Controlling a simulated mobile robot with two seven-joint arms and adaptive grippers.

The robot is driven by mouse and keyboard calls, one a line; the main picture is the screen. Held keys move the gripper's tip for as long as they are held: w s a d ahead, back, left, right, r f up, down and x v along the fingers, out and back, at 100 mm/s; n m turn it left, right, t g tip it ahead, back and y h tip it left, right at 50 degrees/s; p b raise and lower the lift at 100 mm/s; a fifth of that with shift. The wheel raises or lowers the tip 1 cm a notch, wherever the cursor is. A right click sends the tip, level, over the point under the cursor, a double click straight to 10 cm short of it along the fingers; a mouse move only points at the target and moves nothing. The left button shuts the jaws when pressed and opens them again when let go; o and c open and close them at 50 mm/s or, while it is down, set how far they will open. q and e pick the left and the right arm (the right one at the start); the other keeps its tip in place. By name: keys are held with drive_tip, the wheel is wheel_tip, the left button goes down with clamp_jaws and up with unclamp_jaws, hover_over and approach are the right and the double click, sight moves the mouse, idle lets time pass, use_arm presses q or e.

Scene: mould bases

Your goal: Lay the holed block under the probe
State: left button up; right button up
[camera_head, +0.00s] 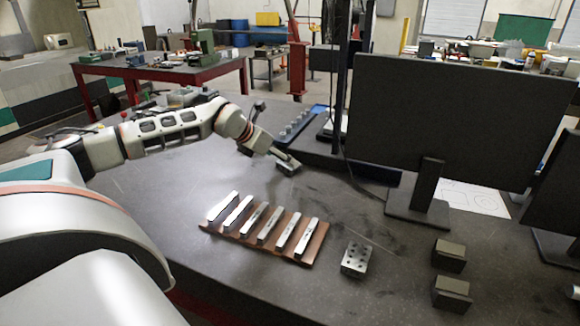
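The holed block (355,258), a small silver block with several dark holes in its top, lies on the dark table to the right of the wooden rack. My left gripper (288,167) is at the far side of the table, behind the rack and well apart from the block. Its fingers are small and dark here, so I cannot tell if they are open or shut. A dark upright column (340,85) with a hanging cable stands behind the gripper, on a dark base. I cannot make out a probe tip. My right gripper is not in view.
A brown wooden rack (310,250) holds several silver bars. Two dark blocks (450,256) sit at the right. A large black monitor (450,120) stands behind, its foot near a paper drawing (475,198). The table between rack and monitor foot is mostly clear.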

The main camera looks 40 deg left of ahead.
use_arm(q)
drive_tip(key=p+x, duration=0.1)
drive_tip(key=x, duration=0.3)
drive_tip(key=shift+w+a+f, duration=0.1)
drive_tip(key=shift+w+f, duration=0.05)
drive_tip(key=shift+f, duration=0.25)
drive_tip(key=c, duration=1.7)
drive_tip(key=shift+r, duration=0.1)
drive_tip(key=shift+c, duration=0.6)
drive_tip(key=shift+r, duration=0.1)
